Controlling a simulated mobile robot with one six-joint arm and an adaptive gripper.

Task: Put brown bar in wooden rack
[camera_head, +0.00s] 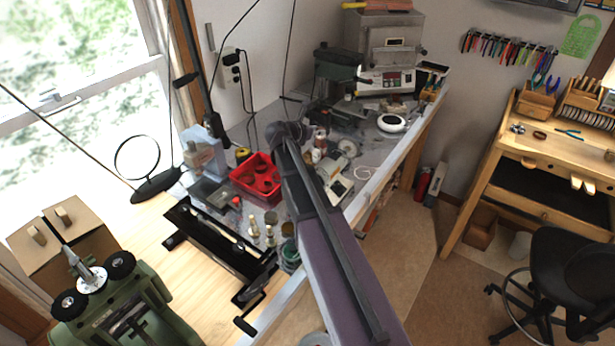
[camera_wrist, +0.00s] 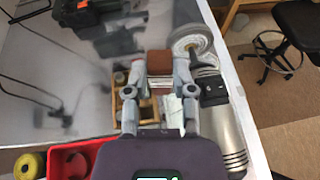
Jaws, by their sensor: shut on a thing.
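In the wrist view my gripper (camera_wrist: 160,75) is shut on the brown bar (camera_wrist: 160,62), which sits between the two grey fingertips. Below it in that view is a small wooden rack (camera_wrist: 146,113) with compartments and small items in it. The bar appears above the rack's far end; I cannot tell whether they touch. In the head view my arm reaches over the grey bench, and its own links hide the gripper, the bar and most of the rack area.
A red bin (camera_head: 257,178) stands left of my arm. A grey machine (camera_head: 384,55) stands at the back. The bench top at left in the wrist view is fairly clear.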

